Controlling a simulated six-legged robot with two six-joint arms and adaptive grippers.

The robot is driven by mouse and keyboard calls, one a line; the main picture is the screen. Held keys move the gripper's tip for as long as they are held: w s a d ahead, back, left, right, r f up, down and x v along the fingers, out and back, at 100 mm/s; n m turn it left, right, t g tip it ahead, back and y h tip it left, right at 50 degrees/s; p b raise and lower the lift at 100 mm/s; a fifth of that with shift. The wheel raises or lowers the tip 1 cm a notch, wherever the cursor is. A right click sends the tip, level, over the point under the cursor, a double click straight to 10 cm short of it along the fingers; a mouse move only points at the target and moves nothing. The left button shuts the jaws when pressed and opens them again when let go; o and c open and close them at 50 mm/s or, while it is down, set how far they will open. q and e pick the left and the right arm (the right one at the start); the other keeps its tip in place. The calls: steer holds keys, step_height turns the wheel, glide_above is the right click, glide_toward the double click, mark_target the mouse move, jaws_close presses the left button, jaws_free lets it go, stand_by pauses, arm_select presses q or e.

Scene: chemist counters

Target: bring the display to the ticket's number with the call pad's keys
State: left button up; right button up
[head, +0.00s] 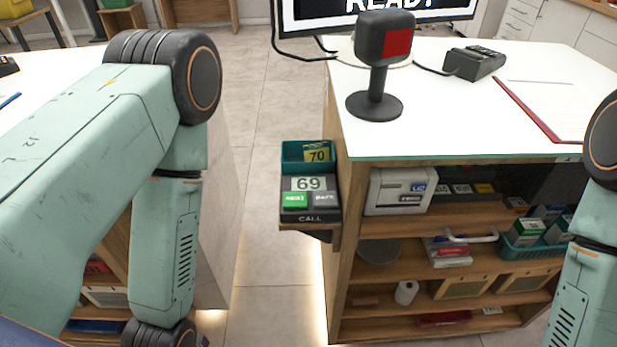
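The call pad (311,213) sits on a small wooden bracket at the left end of the right-hand counter. Its display (308,184) reads 69. Below the display are a green key (295,199) and a dark grey key (325,199); their lettering is too small to read surely. A teal holder behind the pad holds a yellow ticket (317,156) showing 70. My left arm hangs down at the left and my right arm stands at the right edge. Neither gripper shows; both lie outside the picture.
On the white counter (450,115) stand a dark scanner with a red face (385,45), a card terminal (474,63) and a red-edged clipboard (550,100). A screen (440,8) behind reads READY. Shelves below hold boxes. The floor left of the pad is clear.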

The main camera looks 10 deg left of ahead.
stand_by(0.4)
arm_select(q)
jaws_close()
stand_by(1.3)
